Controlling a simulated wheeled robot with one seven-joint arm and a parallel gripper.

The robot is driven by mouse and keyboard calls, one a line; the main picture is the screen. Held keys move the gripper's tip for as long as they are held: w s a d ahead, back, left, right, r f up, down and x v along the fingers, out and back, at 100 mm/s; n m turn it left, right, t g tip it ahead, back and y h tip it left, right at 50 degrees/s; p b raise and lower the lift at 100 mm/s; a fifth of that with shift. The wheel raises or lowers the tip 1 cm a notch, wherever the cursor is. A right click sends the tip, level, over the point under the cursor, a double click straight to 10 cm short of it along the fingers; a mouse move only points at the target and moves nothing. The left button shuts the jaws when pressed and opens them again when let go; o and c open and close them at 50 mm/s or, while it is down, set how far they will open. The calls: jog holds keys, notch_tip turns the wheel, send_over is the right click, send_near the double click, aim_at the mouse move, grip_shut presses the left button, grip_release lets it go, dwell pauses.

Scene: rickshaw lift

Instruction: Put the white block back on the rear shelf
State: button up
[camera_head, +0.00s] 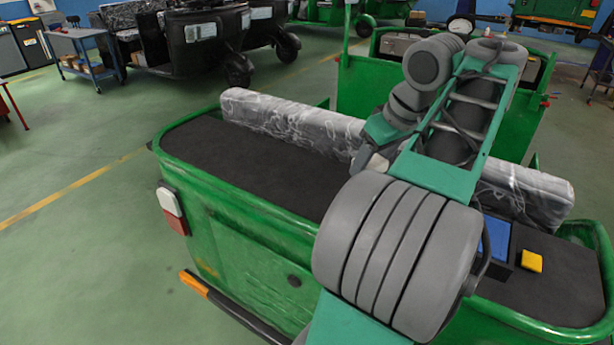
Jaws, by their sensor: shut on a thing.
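My gripper (364,157) is small in view and partly hidden by my own arm. It is low beside the plastic-wrapped grey seat back, over the dark shelf. It is shut on a pale piece (377,163), which I take to be the white block; its outline is mostly hidden. The rear shelf (250,165) is the dark flat top at the back of the green rickshaw, with a raised green rim. Its left part is bare. My arm covers the middle of the shelf.
A yellow block (531,261) lies on the right part of the shelf, next to a blue-lined dark bin (496,240). The wrapped seat back (290,125) stands along the far side of the shelf. Other rickshaws and a blue cart (82,55) stand farther off.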

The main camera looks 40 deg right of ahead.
jog(key=b, duration=0.2)
send_near(333, 187)
jog(key=w+f+b, duration=0.2)
jog(key=b, duration=0.1)
jog(key=shift+a+f, duration=0.1)
jog(key=shift+f, duration=0.1)
jog(key=f+b, duration=0.3)
jog(key=shift+w, duration=0.2)
jog(key=shift+f, duration=0.35)
jog(key=shift+r, duration=0.2)
jog(key=o, duration=1.5)
jog(key=shift+c, duration=0.2)
